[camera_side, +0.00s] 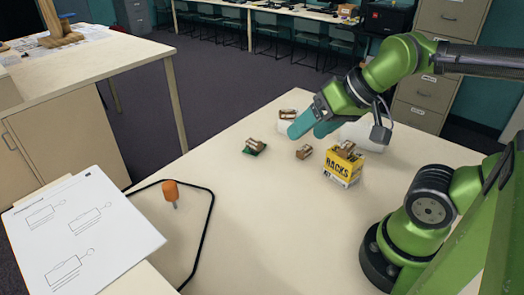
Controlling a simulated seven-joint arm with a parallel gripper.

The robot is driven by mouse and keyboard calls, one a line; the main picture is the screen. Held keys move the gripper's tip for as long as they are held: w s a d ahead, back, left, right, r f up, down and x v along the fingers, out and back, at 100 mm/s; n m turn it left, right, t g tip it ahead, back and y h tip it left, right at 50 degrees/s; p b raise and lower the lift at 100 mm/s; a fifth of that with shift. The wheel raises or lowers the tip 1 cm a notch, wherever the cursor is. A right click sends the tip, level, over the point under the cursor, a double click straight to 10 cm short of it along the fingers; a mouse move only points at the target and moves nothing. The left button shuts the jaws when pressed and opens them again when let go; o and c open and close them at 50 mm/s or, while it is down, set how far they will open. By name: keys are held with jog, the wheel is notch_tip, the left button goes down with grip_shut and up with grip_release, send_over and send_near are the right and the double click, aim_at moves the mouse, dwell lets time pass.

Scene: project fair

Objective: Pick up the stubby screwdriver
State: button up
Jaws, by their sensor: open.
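The stubby screwdriver (171,192) has an orange handle and a short metal shaft. It appears upright, shaft down, at the left front of the table, inside or beside a black loop outline; I cannot tell what supports it. My gripper (306,127) has teal fingers and is over the back of the table, well to the right of and behind the screwdriver. It is open and nothing shows between its fingers.
A yellow tacks box (342,168) with a small metal-and-wood piece on top stands right of centre. Similar small pieces lie near my gripper, one on a green base (254,147). A drawing sheet (82,236) lies at the left. The table's front middle (270,220) is clear.

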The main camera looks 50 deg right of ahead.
jog(key=n+g+h, duration=0.2)
jog(key=n+g, duration=0.1)
jog(key=n, duration=0.1)
send_near(170, 184)
jog(key=x, duration=0.5)
jog(key=shift+w+d+f, duration=0.15)
jog(key=shift+w+f, duration=0.05)
jog(key=shift+f, duration=0.1)
jog(key=shift+x, duration=2.65)
jog(key=shift+s, duration=0.1)
jog(key=shift+c, duration=0.5)
